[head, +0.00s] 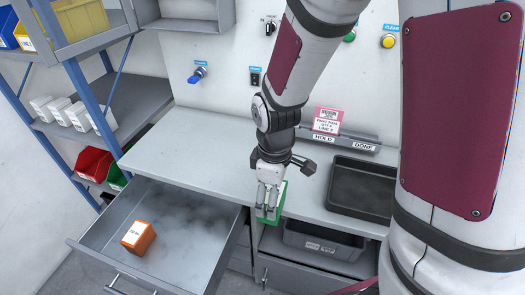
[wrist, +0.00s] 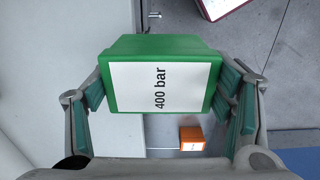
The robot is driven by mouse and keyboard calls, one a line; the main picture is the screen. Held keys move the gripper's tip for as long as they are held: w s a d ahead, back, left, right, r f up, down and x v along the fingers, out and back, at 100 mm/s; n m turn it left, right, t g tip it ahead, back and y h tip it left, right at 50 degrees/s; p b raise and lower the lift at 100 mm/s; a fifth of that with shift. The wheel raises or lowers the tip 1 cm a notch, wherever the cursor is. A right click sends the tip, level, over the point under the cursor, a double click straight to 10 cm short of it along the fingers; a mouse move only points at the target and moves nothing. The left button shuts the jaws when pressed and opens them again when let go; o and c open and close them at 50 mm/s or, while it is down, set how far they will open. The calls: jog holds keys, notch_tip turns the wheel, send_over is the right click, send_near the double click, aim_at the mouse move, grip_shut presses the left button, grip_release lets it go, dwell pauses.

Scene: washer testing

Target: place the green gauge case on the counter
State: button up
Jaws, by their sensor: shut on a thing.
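The green gauge case (head: 281,199) is in my gripper (head: 268,196), at the front edge of the grey counter (head: 205,142). In the wrist view, the green case (wrist: 160,78) sits between both fingers, its white "400 bar" label facing the camera. My gripper (wrist: 166,98) is shut on its two sides. In the head view, the fingers hide part of the case. I cannot tell whether its underside touches anything.
An open drawer (head: 180,222) at left holds an orange case (head: 138,237). A black tray (head: 362,188) stands on the counter's right, before a HOLD/DONE rack (head: 340,141). A grey bin (head: 325,243) sits below the counter. The counter's left part is clear.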

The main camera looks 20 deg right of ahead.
jog(key=shift+w+d+f+p, duration=0.15)
jog(key=shift+w+d+f, duration=0.65)
jog(key=shift+w+d, duration=1.15)
jog(key=shift+w+d+f+p, duration=0.2)
jog(key=shift+w+d+f, duration=0.7)
jog(key=shift+w, duration=2)
jog(key=shift+w+d+f+p, duration=0.15)
jog(key=shift+w+d+f, duration=0.6)
jog(key=shift+w+d, duration=1.2)
jog(key=shift+w+a+f, duration=0.15)
jog(key=shift+w+a, duration=0.35)
jog(key=o, duration=1.4)
jog(key=shift+c, duration=0.2)
